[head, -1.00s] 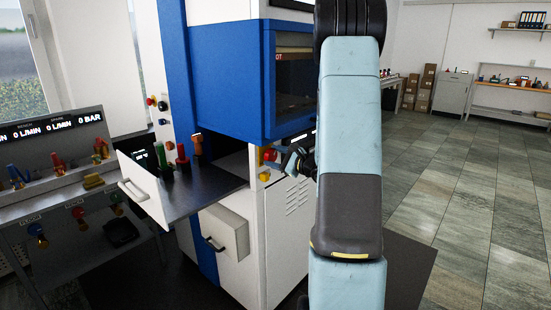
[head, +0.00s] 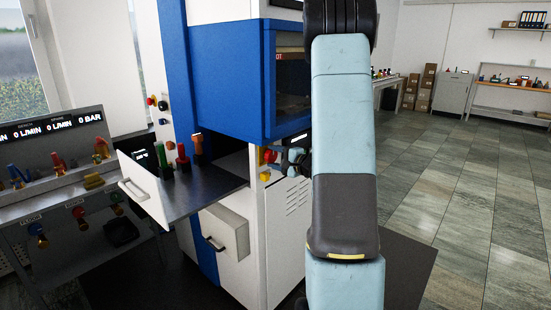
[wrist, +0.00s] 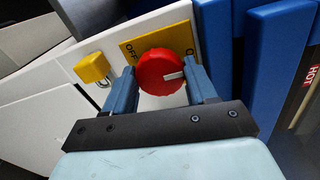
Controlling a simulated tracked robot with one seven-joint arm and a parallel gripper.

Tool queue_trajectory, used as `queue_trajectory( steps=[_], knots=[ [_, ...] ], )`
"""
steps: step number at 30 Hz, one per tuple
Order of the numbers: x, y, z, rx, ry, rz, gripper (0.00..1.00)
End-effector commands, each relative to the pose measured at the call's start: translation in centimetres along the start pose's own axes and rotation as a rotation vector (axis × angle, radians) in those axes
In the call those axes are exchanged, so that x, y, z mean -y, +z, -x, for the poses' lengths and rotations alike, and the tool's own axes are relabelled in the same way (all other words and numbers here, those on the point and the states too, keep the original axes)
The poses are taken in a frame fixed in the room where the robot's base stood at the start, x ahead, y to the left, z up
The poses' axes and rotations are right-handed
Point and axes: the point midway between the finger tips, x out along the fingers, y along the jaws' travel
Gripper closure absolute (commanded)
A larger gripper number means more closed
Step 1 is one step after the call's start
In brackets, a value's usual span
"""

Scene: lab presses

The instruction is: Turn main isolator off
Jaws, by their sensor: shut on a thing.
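The main isolator is a red round knob (wrist: 163,72) with a white pointer mark, on a yellow plate (wrist: 128,49) that reads OFF at its left end; the right end's label is mostly hidden. The white mark points to the right, away from OFF. My gripper (wrist: 162,84) has one blue finger on each side of the knob and is shut on it. In the head view the red knob (head: 270,156) shows on the front of the press, with my gripper (head: 280,157) against it from the right.
A yellow padlock-like block (wrist: 92,67) sits left of the knob in the wrist view. The blue press housing (head: 230,90) is above. An open drawer (head: 190,190) with coloured handled tools stands out at left. The floor at right is clear.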

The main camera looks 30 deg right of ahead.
Motion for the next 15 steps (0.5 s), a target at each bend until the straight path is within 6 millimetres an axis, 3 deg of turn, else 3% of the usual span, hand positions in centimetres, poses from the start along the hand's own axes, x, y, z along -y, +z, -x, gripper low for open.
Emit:
queue_trajectory(
  steps=[14, 15],
  knots=[
    [-0.64, 0.28, 0.05, 0.003, 0.013, 0.009, 0.74],
    [-0.65, 0.28, 0.05, 0.003, 0.013, 0.008, 0.43]
  ],
)
